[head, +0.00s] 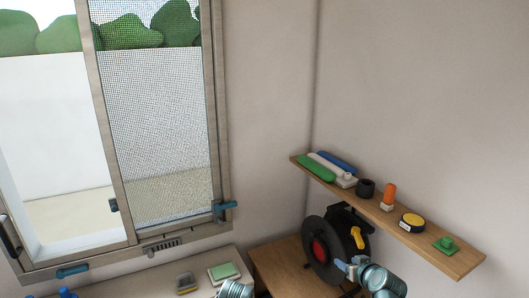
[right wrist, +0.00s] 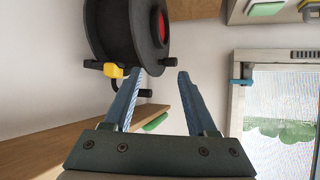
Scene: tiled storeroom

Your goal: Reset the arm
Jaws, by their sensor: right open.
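My right gripper (head: 347,266) shows at the lower right of the head view, in front of a black reel (head: 318,232) with a red centre. In the right wrist view, my right gripper (right wrist: 162,77) has its two blue fingers apart with nothing between them. The reel (right wrist: 112,30) and its yellow handle (right wrist: 115,70) are just beyond the fingertips there. The handle (head: 356,236) also shows in the head view. I cannot tell whether a finger touches the reel. My left gripper is not in view; only a piece of my left arm shows at the bottom edge.
A wooden shelf (head: 462,262) on the right wall holds rolls, a black ring, an orange-topped item, a yellow round item and a green block. A wooden table (head: 275,262) stands below. A sliding window (head: 160,120) is at left. A sponge-like item (head: 187,283) lies on the sill-side counter.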

